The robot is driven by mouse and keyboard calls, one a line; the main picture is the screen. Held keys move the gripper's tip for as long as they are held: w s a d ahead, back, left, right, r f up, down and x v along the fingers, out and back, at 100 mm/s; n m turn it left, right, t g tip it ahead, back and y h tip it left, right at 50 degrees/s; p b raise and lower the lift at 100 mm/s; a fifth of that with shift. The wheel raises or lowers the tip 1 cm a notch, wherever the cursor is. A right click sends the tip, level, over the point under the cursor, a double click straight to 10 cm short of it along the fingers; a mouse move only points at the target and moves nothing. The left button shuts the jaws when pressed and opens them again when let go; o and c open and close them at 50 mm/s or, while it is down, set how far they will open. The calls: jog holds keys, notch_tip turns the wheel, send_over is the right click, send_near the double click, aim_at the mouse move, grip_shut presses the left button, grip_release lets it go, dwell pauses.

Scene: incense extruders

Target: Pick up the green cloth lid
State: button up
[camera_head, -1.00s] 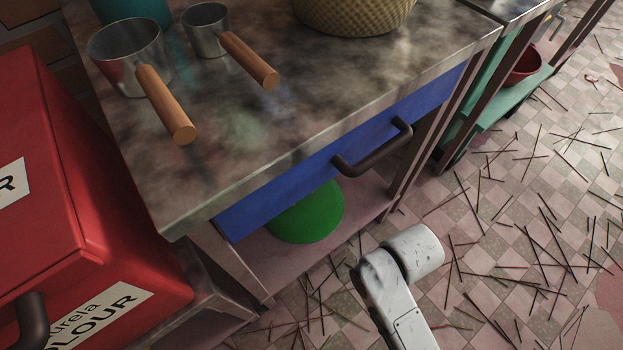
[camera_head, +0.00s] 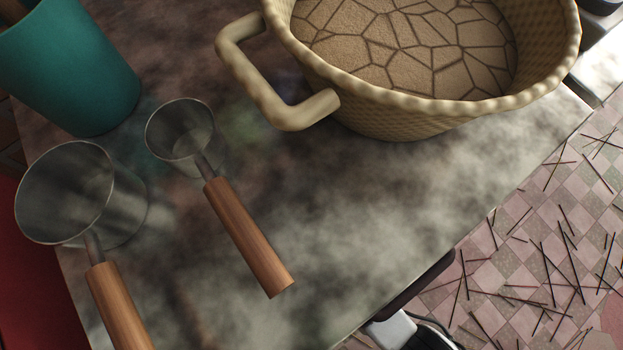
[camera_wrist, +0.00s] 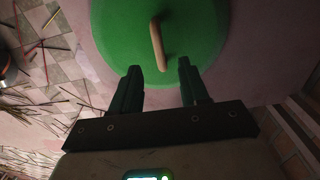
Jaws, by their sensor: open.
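The green cloth lid (camera_wrist: 193,25) shows in the wrist view as a round green disc with a tan bar-like handle (camera_wrist: 158,45) standing out from its middle. It rests on a pinkish surface. My gripper (camera_wrist: 160,75) is open, its two dark fingers apart at the lid's near side, with the handle ahead of the gap between them. Nothing is between the fingers. I cannot tell whether the fingertips touch the lid. The lid is hidden in the head view.
In the head view, a metal counter (camera_head: 330,230) bears two metal scoops with wooden handles (camera_head: 245,235), a teal bucket (camera_head: 75,70) and a woven basket (camera_head: 420,115). Thin sticks (camera_head: 540,270) litter the tiled floor at right. A pinkish surface (camera_wrist: 255,60) surrounds the lid.

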notch_tip(320, 180, down, 4)
jog(key=shift+r+b, duration=0.2)
jog(key=shift+b, duration=0.45)
notch_tip(320, 180, down, 5)
jog(key=b, duration=0.3)
jog(key=shift+d, duration=0.15)
grip_shut()
